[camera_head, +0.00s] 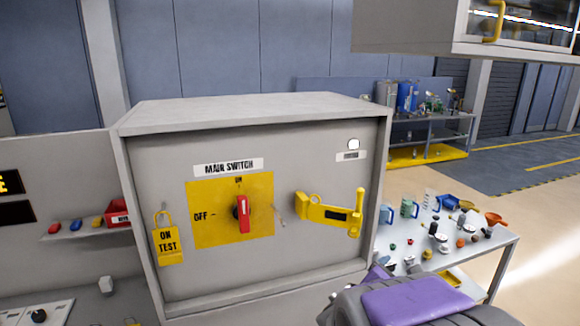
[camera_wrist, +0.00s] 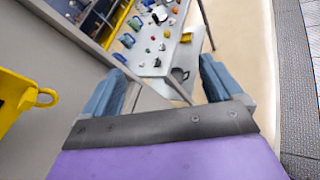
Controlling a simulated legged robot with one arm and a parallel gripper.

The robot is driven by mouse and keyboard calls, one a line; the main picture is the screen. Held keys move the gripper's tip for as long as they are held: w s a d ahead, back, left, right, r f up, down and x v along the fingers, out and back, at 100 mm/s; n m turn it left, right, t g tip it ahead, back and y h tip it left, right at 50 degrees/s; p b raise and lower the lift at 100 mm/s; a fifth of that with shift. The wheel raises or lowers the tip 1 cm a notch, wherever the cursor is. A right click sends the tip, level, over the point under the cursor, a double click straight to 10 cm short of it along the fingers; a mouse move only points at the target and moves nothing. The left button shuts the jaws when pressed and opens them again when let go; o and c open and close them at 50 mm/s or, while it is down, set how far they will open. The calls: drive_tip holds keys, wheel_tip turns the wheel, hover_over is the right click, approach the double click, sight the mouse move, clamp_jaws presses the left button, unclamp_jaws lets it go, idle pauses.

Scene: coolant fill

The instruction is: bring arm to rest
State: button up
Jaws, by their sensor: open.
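My arm shows at the bottom right of the head view as a grey and purple link. In the wrist view my gripper (camera_wrist: 160,90) has its two blue-grey fingers spread apart with nothing between them. The grey switch cabinet (camera_head: 290,262) stands in front of me in the head view. Its red main switch handle (camera_head: 242,213) stands upright on a yellow plate (camera_head: 205,235). A yellow hasp (camera_head: 330,212) sits on the cabinet's right side. A yellow part (camera_wrist: 18,97) shows at the left edge of the wrist view, to the left of my gripper.
A yellow "ON TEST" padlock (camera_head: 168,243) hangs at the cabinet's left. A white table (camera_head: 490,250) with several small items stands to the right; it also shows in the wrist view (camera_wrist: 150,68). A grey overhead box (camera_head: 410,25) juts in at top right. Open floor lies beyond the table.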

drive_tip(key=s+d+f+m+g, duration=0.1)
drive_tip(key=s+d+m+g, duration=0.35)
drive_tip(key=s+m, duration=0.4)
drive_tip(key=s+d+m+g, duration=0.3)
drive_tip(key=s+m+g, duration=0.25)
drive_tip(key=s, duration=0.65)
drive_tip(key=s+a+f+m+g+y, duration=0.1)
drive_tip(key=s+a+f+m+y, duration=0.1)
drive_tip(key=s+a+m+y, duration=0.2)
drive_tip(key=s+a+f+m+g+y, duration=0.1)
drive_tip(key=s+a+m+y, duration=0.4)
drive_tip(key=s+a, duration=0.6)
drive_tip(key=a+f, duration=0.1)
drive_tip(key=a, duration=0.3)
drive_tip(key=shift+s+f+g+y, duration=0.25)
drive_tip(key=shift+f+g+y, duration=0.05)
drive_tip(key=shift+f, duration=0.1)
drive_tip(key=shift+a, duration=0.1)
